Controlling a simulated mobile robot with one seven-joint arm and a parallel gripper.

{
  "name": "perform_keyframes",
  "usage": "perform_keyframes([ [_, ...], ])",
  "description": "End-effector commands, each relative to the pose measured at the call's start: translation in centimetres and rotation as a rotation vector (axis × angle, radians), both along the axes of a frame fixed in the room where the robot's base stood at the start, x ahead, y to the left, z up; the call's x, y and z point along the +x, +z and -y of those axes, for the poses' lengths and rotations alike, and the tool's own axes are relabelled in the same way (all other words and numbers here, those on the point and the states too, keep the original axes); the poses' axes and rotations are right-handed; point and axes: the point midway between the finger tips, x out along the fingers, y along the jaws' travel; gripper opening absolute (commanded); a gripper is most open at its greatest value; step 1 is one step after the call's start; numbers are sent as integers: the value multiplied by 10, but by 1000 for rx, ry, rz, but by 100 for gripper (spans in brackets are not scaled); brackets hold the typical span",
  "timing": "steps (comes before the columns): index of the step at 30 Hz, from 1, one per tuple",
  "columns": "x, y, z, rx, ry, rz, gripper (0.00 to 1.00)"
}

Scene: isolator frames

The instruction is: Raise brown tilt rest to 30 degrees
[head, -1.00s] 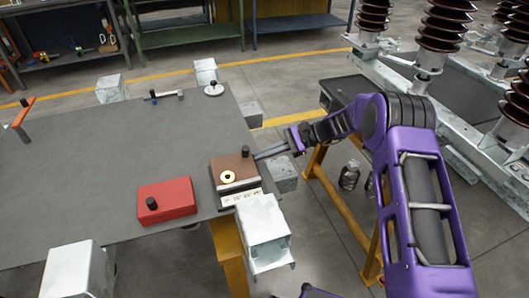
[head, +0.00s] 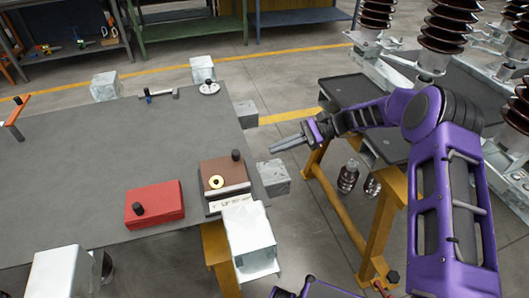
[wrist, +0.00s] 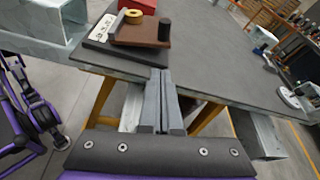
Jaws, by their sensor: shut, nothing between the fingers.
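The brown tilt rest (head: 214,168) sits at the near right corner of the grey table, on a dark base with a pale marked strip (head: 236,201) along its near side. A brass ring (head: 216,182) and a black knob (head: 236,155) are on its brown plate. The plate looks flat or nearly so; I cannot read its angle. The rest also shows at the top of the wrist view (wrist: 140,36). My gripper (head: 273,149) is shut and empty, off the table's right edge, apart from the rest. Its shut fingers (wrist: 160,74) point toward the rest in the wrist view.
A red block (head: 160,205) with a black knob lies left of the rest. A small round silver piece (head: 209,88) sits at the far right corner. The table's middle is clear.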

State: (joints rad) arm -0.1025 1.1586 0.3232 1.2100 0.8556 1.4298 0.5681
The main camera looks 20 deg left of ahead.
Motion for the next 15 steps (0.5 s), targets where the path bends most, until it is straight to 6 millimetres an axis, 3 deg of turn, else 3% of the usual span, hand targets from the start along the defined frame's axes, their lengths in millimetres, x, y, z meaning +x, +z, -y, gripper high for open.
perform_keyframes([
  [15,-47,-27,-64,0,3,0,0],
])
